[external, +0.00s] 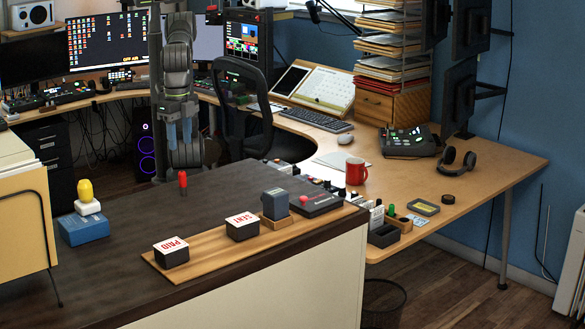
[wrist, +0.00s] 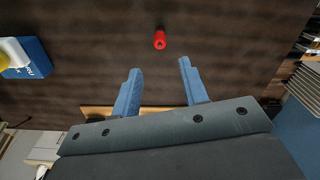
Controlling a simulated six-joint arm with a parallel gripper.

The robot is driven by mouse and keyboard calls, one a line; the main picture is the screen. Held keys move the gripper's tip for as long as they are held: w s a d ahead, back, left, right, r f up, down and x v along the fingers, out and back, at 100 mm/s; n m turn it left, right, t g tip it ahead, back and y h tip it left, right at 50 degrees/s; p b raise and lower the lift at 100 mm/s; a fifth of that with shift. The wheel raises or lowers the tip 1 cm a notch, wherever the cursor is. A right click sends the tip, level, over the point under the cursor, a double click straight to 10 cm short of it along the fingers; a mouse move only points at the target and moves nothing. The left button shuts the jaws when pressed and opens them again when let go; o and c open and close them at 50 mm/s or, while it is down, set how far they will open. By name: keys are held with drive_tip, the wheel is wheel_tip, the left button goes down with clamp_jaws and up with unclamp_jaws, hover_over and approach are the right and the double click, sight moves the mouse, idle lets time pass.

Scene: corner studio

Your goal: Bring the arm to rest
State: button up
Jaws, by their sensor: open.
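My gripper (external: 179,134) hangs pointing down, raised above the far part of the dark counter (external: 120,280) in the external view. Its two blue fingers are apart with nothing between them, as the wrist view also shows (wrist: 160,68). A small red upright piece (external: 183,182) stands on the counter near the gripper. In the wrist view the red piece (wrist: 159,40) lies beyond the fingertips, apart from them.
A wooden strip (external: 208,254) on the counter bears the PAID block (external: 171,252), the SENT block (external: 242,226) and a grey-blue block (external: 276,204). A blue box (external: 84,229) with a yellow-topped white stamp stands left. The counter's middle is clear.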

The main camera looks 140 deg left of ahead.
sight(182, 172)
wheel_tip(182, 172, down, 11)
drive_tip(key=shift+r, duration=1.65)
